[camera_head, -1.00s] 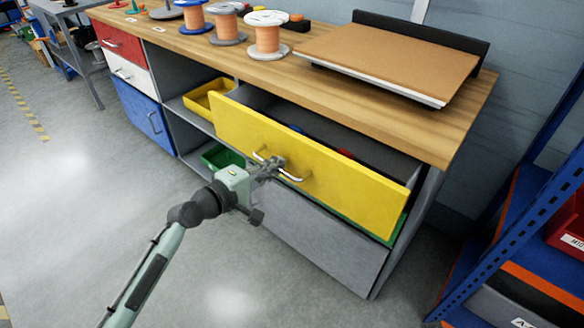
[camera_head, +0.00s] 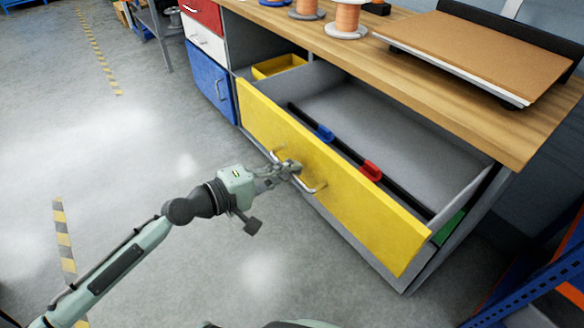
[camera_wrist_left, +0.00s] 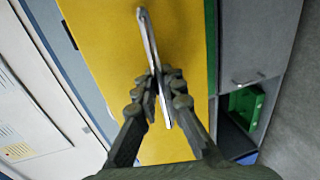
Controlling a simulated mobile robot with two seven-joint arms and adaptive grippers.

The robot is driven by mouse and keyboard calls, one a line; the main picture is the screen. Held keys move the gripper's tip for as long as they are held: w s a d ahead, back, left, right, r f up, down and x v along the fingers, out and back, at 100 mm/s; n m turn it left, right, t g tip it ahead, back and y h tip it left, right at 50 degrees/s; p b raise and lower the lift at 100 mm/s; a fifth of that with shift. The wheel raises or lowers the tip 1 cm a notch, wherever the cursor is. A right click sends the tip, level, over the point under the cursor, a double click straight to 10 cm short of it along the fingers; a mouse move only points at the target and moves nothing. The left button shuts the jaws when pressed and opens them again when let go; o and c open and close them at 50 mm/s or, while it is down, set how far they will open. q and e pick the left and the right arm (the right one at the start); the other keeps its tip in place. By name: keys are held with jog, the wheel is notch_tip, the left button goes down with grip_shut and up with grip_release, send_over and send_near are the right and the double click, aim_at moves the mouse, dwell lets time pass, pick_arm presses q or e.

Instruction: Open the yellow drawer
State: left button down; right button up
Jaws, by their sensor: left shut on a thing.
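The yellow drawer (camera_head: 345,192) stands well out from the wooden-topped workbench, and its grey inside shows. It also fills much of the left wrist view (camera_wrist_left: 110,35). Its metal bar handle (camera_head: 312,188) is on the front panel and shows as a long bar in the left wrist view (camera_wrist_left: 148,35). My left gripper (camera_head: 288,170) is shut on the handle, with its fingers on both sides of the bar in the left wrist view (camera_wrist_left: 160,95). Inside the drawer lies a dark rail with a blue clip (camera_head: 325,133) and a red clip (camera_head: 371,170). My right gripper is not in view.
Wire spools (camera_head: 347,18) and a brown board (camera_head: 480,50) are on the benchtop. Red, white and blue drawers (camera_head: 210,80) are shut at the left. A blue rack (camera_head: 540,262) stands at the lower right.

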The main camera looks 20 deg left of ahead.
pick_arm(q)
jog(key=c, duration=1.6)
grip_release()
jog(key=v, duration=1.2)
